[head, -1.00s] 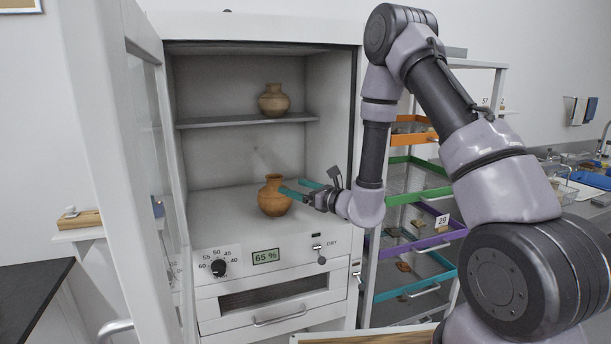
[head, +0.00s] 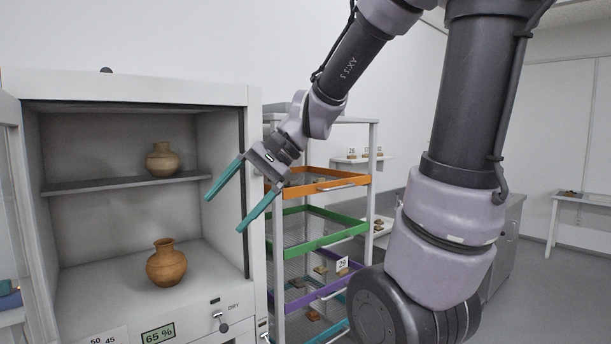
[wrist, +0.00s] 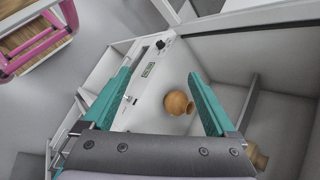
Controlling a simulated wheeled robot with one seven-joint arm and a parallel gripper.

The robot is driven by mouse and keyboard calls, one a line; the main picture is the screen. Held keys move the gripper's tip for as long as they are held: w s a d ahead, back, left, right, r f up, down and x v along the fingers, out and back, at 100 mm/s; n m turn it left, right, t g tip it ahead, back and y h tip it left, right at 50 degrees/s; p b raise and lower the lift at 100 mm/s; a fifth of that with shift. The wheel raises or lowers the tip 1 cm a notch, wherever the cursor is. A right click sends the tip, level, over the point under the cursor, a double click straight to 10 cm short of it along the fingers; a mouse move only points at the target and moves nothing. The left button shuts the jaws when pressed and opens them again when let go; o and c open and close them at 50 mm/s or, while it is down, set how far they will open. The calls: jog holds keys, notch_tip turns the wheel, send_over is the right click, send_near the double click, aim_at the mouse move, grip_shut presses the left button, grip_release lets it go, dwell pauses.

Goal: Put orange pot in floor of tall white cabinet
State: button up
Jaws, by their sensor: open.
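The orange pot (head: 166,263) stands upright on the floor of the tall white cabinet (head: 180,88), whose front is open. In the wrist view the orange pot (wrist: 178,103) shows between my fingers but farther off, apart from them. My gripper (head: 222,214) is open and empty, with teal fingers, in front of the cabinet's right side, above and to the right of the pot. It also shows in the wrist view (wrist: 165,95). A paler tan pot (head: 163,160) stands on the cabinet's shelf (head: 120,184).
A rack with orange, green and purple trays (head: 318,240) stands just right of the cabinet. The cabinet's open door (head: 12,190) is at the left edge. A pink-framed cart or tray (wrist: 45,45) shows in the wrist view.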

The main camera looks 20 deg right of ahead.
jog(key=s+d+r+n+t+h, duration=0.1)
jog(key=d+r+t+h, duration=0.1)
jog(key=d, duration=0.4)
jog(key=s+d+r+n+t+h, duration=0.1)
jog(key=s+d+r+t+h, duration=0.1)
jog(key=d, duration=0.5)
jog(key=shift+d+r+n+t+h, duration=0.3)
jog(key=shift+r+t+h, duration=0.2)
jog(key=shift+t+h, duration=0.55)
